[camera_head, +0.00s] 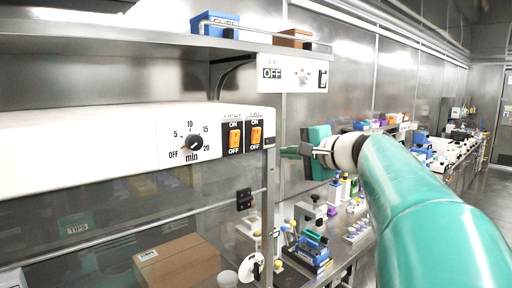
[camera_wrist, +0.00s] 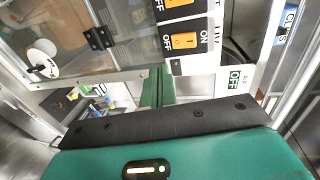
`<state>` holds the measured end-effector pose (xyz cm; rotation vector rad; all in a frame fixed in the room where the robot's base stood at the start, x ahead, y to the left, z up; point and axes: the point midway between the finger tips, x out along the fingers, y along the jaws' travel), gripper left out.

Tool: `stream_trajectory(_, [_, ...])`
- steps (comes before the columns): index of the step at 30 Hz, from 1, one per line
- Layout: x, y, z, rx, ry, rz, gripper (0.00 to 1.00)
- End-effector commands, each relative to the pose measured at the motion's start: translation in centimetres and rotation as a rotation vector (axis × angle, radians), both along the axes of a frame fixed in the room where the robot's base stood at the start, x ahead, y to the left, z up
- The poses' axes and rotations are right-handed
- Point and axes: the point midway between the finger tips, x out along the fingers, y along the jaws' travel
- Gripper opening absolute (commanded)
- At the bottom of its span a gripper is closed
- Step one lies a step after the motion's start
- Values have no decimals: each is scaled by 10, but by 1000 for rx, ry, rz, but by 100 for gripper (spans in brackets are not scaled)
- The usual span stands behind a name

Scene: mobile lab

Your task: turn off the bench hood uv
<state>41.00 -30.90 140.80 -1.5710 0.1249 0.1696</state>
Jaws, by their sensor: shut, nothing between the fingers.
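The bench hood's white front panel (camera_head: 80,150) carries a timer knob (camera_head: 193,142) and two orange rocker switches, a left one (camera_head: 235,138) and a right one (camera_head: 256,135). In the wrist view one orange switch (camera_wrist: 184,41) shows whole, with another cut off at the top edge. My gripper (camera_head: 287,152) is shut and empty, just right of the panel's end, slightly lower than the right switch. Its green fingers (camera_wrist: 158,80) also show in the wrist view, apart from the switches.
A metal shelf (camera_head: 130,40) hangs above the hood, with a blue box (camera_head: 214,25) on it. A white control box (camera_head: 292,74) marked OFF is on the wall. Below are a cardboard box (camera_head: 178,262) and a bench crowded with small labware. A metal post (camera_head: 268,200) stands beside the panel.

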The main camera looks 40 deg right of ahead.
Motion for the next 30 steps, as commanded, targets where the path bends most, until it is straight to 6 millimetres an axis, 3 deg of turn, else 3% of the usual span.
stream_trajectory(6, [-38,-1,-7,1,-1,-1,0])
stream_trajectory(10, [-49,-1,-10,0,1,1,0])
stream_trajectory(27, [-54,-1,-11,0,1,1,0])
stream_trajectory(30, [-51,8,-16,-10,18,20,0])
